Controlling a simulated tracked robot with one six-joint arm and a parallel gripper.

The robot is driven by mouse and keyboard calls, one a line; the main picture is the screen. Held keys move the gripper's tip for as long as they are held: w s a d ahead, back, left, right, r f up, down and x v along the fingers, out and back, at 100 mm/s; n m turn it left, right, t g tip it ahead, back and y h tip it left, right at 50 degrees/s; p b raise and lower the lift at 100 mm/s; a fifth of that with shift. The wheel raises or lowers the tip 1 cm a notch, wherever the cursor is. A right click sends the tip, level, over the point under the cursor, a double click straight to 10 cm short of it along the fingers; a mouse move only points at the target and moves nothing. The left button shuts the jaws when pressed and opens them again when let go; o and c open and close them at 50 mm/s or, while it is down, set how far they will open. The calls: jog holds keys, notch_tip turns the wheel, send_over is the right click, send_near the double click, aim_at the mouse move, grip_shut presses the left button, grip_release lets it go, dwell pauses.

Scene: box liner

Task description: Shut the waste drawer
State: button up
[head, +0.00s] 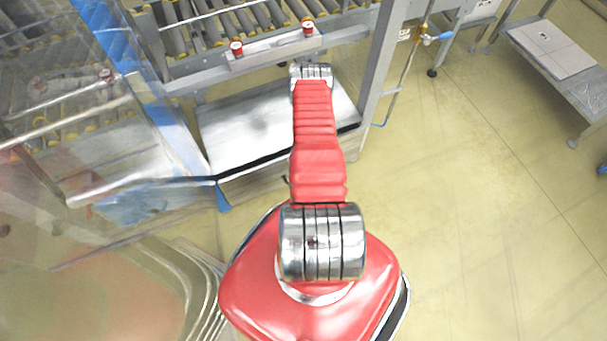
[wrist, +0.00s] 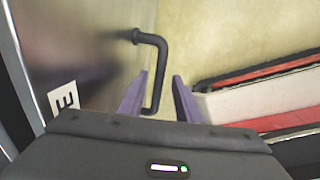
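The waste drawer appears to be the grey metal box (head: 245,120) low under the roller conveyor in the head view. Its near edge is dark, and my red arm covers part of it. In the wrist view, a grey metal front (wrist: 85,60) fills the left side, with a black bent handle (wrist: 157,45) and a white label with a black "E" (wrist: 64,101). My gripper (wrist: 161,75) is open, with two purple fingers apart. The handle's bar shows in the gap between them; I cannot tell whether they touch it. The head view does not show my gripper clearly.
The roller conveyor (head: 215,22) with red buttons stands above the box. A grey frame post (head: 378,65) is to its right. A bench (head: 550,50) stands at far right. Open yellowish floor (head: 470,200) lies on the right. Blurred machinery fills the left.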

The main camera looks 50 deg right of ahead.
jog(key=shift+c, duration=0.7)
grip_shut()
